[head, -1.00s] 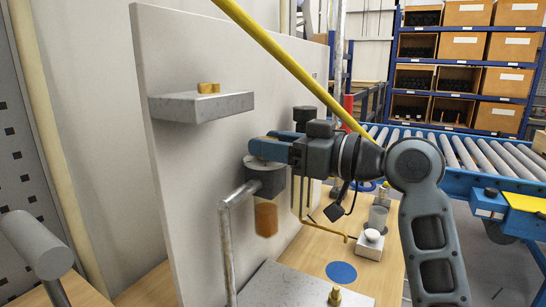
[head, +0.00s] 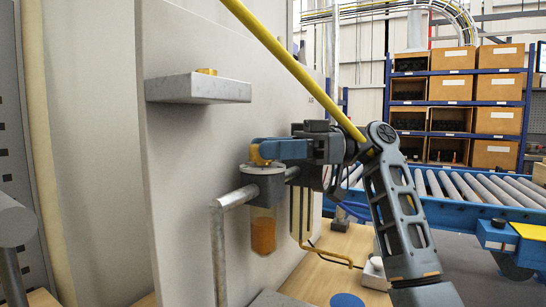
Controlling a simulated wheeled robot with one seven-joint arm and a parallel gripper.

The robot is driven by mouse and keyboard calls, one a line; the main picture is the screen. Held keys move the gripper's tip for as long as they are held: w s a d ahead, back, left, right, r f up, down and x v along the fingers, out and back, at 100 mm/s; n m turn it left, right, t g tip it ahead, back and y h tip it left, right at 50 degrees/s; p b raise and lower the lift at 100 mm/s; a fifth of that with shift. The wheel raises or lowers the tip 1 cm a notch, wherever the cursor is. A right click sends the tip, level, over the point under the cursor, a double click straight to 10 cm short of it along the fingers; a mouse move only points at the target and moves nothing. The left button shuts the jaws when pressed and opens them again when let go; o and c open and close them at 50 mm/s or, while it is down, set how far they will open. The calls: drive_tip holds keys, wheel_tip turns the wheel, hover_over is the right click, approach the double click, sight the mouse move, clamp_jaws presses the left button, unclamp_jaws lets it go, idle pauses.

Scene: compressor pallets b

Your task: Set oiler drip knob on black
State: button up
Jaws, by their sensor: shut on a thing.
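The oiler is on the grey pipe in the head view. It has a grey body (head: 264,188), a pale dial on top (head: 259,170) and a clear bowl with amber oil (head: 263,235). A small brass drip knob (head: 257,155) stands above the dial. My gripper (head: 262,152), with blue fingers, reaches in from the right and is shut on the knob. The fingers hide part of the knob. I cannot make out a black mark on the dial, nor where the knob points.
A metal shelf (head: 198,89) with a brass piece juts from the pale panel (head: 200,140) above left. A grey pipe (head: 220,255) runs down in front. A yellow pipe (head: 290,65) slants across above my arm. A roller conveyor (head: 450,190) and box racks stand behind right.

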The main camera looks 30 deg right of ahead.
drive_tip(key=shift+f+n+g, duration=0.1)
drive_tip(key=shift+n+g, duration=0.4)
drive_tip(key=shift+g, duration=0.3)
drive_tip(key=o, duration=1.1)
drive_tip(key=shift+c, duration=0.2)
drive_tip(key=r, duration=0.4)
drive_tip(key=shift+s+d+r+b, duration=0.1)
drive_tip(key=shift+d+r+b, duration=0.25)
drive_tip(key=shift+d, duration=0.05)
drive_tip(key=s+d+r, duration=0.5)
drive_tip(key=d+r, duration=0.1)
drive_tip(key=d, duration=0.3)
drive_tip(key=shift+s+r+b, duration=0.2)
drive_tip(key=shift+s+b, duration=0.1)
drive_tip(key=shift+s, duration=0.1)
